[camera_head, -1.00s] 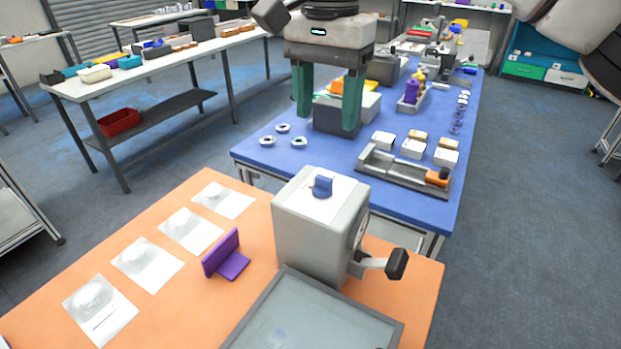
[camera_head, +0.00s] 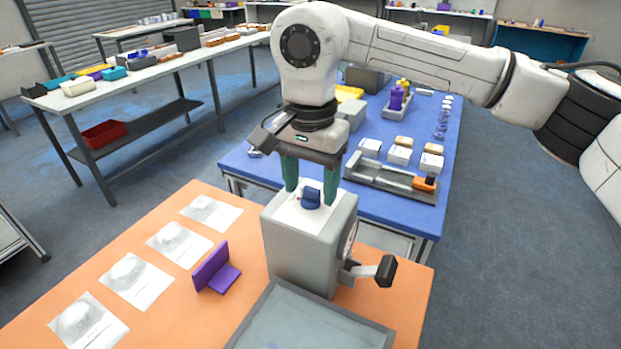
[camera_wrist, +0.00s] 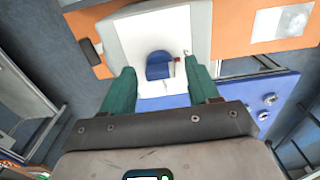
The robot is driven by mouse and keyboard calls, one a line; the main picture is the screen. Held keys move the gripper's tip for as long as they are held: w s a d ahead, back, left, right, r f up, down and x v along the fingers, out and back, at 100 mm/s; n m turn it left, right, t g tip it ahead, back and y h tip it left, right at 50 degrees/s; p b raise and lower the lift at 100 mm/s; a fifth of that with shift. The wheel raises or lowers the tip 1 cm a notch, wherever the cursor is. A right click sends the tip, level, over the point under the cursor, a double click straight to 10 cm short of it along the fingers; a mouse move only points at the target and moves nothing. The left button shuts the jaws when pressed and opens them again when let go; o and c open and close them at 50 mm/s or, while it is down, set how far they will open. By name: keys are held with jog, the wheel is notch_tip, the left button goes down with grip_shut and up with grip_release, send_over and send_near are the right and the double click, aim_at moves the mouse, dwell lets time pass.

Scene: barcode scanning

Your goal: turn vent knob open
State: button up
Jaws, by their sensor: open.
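The blue vent knob (camera_head: 311,198) stands on the white top plate of a grey box-shaped machine (camera_head: 292,240) on the orange table. In the wrist view the knob (camera_wrist: 160,66) lies ahead of and between the two green fingers, with a small red mark beside it. My gripper (camera_head: 310,198) is open, its green fingers pointing down just behind the knob in the head view. The wrist view shows my gripper (camera_wrist: 164,82) with clear gaps on both sides of the knob. I cannot tell how far the fingertips are above the plate.
A black-handled crank (camera_head: 384,270) sticks out from the machine's right side. A grey tray (camera_head: 262,302) lies in front. A purple angled stand (camera_head: 214,270) and several white sheets (camera_head: 136,280) are on the left. The blue table (camera_head: 400,213) behind carries small boxes and a fixture.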

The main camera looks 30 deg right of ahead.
jog(key=c, duration=1)
jog(key=shift+c, duration=0.2)
jog(key=shift+m, duration=0.3)
jog(key=m+b, duration=0.1)
jog(key=m, duration=0.2)
jog(key=shift+b, duration=0.35)
jog(key=m+b, duration=0.1)
jog(key=m, duration=0.5)
jog(key=m+b, duration=0.1)
jog(key=m, duration=0.3)
jog(key=shift+w, duration=0.1)
jog(key=shift+m+b, duration=0.65)
jog(key=shift+m, duration=1.45)
jog(key=shift+r, duration=0.1)
